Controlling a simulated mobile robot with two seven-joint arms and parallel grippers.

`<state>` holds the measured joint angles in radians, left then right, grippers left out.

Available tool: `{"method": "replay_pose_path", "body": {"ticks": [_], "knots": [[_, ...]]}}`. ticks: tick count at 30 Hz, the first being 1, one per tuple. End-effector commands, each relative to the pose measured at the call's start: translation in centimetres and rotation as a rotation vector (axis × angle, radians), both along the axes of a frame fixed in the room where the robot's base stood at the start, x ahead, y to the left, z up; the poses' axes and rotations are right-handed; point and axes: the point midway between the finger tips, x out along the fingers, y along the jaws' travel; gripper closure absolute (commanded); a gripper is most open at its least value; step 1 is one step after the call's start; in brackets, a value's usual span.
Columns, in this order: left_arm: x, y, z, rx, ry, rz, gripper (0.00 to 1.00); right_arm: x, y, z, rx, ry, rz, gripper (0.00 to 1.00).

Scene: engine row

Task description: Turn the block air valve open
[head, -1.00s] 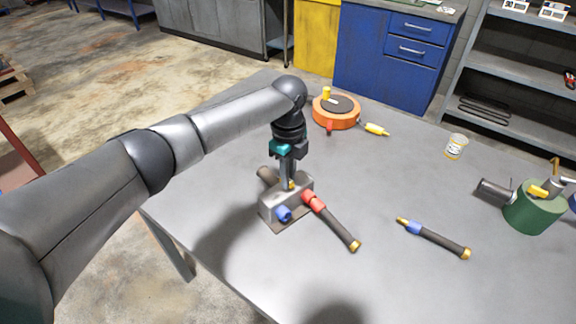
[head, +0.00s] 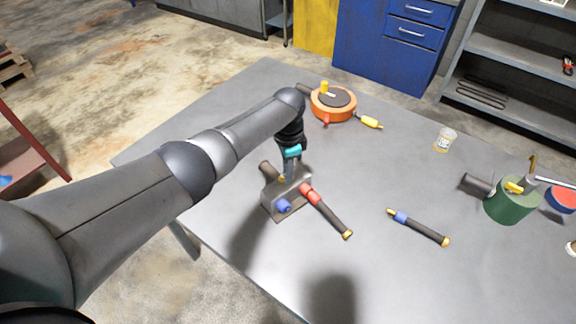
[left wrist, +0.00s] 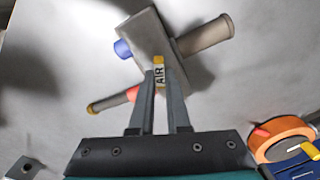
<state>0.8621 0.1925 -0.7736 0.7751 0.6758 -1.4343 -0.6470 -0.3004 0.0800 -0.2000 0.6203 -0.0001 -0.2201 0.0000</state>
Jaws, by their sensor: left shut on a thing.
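The grey metal block (head: 287,204) stands on the table with a blue fitting (head: 284,206) and a red-ended hose (head: 327,211) on it. Its air valve (left wrist: 159,62) has a yellow end and an "AIR" label, seen in the left wrist view between my fingers. My left gripper (head: 284,178) reaches down from above and is shut on this valve; the fingers (left wrist: 160,84) hide part of it. How far the valve is turned is hard to tell. My right gripper is not in view.
A loose blue-ended hose (head: 420,229) lies right of the block. An orange round device (head: 333,104) stands behind, with a clear cup (head: 445,140) and a green cylinder (head: 511,201) to the right. The table (head: 390,290) is bare in front.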

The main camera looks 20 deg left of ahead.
Motion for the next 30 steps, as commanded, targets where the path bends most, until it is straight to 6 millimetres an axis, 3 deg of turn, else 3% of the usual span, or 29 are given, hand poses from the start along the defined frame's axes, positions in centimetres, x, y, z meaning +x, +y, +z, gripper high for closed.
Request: {"method": "replay_pose_path", "body": {"ticks": [15, 30], "knots": [[0.2, 0.0, 0.1, -0.002, -0.002, 0.338, 1.0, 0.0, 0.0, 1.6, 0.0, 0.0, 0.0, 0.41], [0.2, 0.0, 0.1, -0.002, -0.003, 0.399, 1.0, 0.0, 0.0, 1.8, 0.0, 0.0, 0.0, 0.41]]}}
